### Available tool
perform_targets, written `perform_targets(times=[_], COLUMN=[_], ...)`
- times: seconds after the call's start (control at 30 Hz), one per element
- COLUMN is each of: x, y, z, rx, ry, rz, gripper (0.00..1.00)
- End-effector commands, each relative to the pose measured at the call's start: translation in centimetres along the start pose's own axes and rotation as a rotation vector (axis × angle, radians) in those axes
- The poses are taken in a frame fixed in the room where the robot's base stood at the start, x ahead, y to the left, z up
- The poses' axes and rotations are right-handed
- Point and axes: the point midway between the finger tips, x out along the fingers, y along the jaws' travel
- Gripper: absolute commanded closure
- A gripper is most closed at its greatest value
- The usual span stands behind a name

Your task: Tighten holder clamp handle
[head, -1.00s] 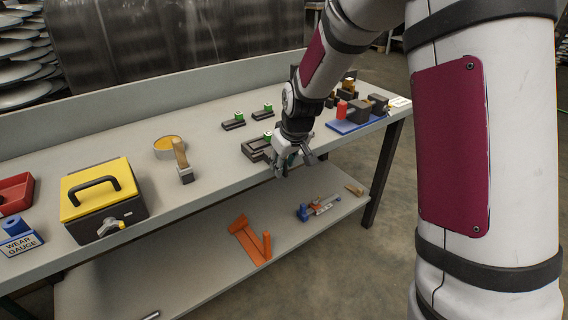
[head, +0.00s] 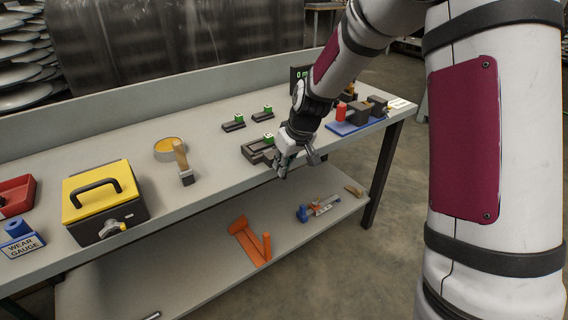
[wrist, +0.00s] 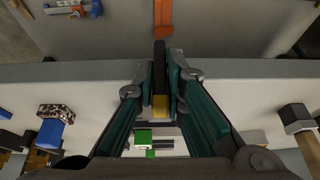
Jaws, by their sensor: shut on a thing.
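The dark holder (head: 252,153) sits near the front edge of the workbench, with a green-marked block at its back. My gripper (head: 281,168) is at the holder's front right side, over the bench edge. In the wrist view my gripper (wrist: 160,75) has its teal fingers closed around a narrow handle (wrist: 160,105), black with a yellow section. The handle points toward the bench edge. A green block (wrist: 143,137) shows beneath the fingers. In the head view my gripper hides the handle and where it joins the holder.
A blue tray (head: 345,128) with a red piece and dark blocks lies to the right. The lower shelf (head: 190,265) holds an orange tool (head: 250,240) and a blue-ended clamp (head: 304,213).

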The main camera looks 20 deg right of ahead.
Motion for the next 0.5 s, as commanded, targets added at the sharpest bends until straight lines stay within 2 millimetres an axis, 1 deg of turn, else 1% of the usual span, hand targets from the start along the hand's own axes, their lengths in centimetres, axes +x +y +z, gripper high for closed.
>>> perform_targets(times=[0.07, 0.37, 0.5], x=[-0.14, -0.1, -0.06], y=[0.38, 0.56, 0.69], z=[0.05, 0.07, 0.06], rx=[0.024, 0.091, 0.133], ry=[0.001, 0.001, 0.002], rz=[-0.034, -0.198, -0.298], gripper=[1.0, 1.0, 1.0])
